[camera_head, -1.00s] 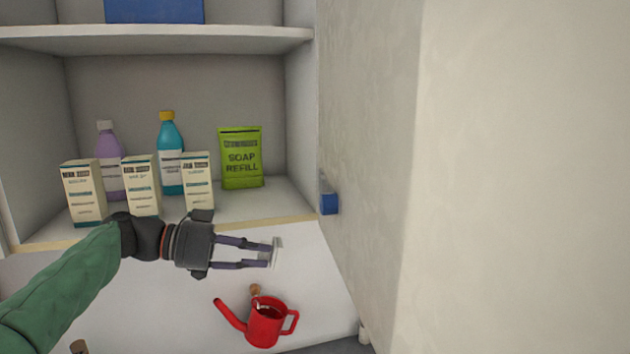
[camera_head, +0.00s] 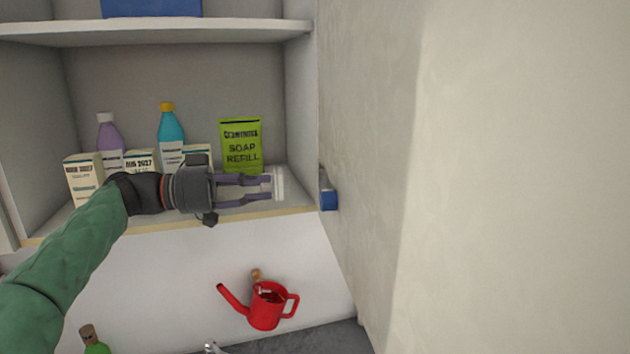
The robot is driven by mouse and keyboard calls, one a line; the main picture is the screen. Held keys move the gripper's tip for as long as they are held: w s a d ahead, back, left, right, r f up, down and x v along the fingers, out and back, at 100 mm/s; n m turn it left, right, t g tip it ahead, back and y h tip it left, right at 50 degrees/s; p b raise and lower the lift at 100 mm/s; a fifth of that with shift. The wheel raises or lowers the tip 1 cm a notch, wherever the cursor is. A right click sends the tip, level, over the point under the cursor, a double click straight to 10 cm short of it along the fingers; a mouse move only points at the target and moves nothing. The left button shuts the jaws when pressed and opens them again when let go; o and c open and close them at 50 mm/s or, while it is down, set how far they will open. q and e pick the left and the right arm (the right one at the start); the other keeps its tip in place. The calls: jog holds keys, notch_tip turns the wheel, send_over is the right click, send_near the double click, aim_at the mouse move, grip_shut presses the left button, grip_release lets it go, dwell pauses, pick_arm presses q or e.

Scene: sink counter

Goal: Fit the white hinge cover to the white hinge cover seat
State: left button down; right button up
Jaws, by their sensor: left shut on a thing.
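My left gripper (camera_head: 268,188) reaches in from the left at the level of the lower cabinet shelf. It is shut on a small white piece, the white hinge cover (camera_head: 279,183), which shows at its fingertips. The fingers hide part of the cover. The cover is in front of the shelf's right end and apart from the side panel to its right. I cannot make out a white hinge cover seat. My right gripper is not in view.
A blue block (camera_head: 329,201) sits on the edge of the side panel (camera_head: 368,150). A green soap refill pouch (camera_head: 241,145), bottles and cartons stand on the shelf (camera_head: 245,210). A red watering can (camera_head: 266,309) is below. The space between cover and panel looks clear.

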aim_at(274, 185)
pick_arm(q)
jog(key=shift+d, duration=0.15)
jog(key=shift+w+d+b, duration=0.25)
jog(key=shift+d, duration=1.05)
jog(key=shift+w+d+b, duration=0.2)
jog(key=shift+d+b, duration=0.05)
jog(key=shift+d, duration=1.05)
jog(key=c, duration=1.7)
grip_release()
grip_shut()
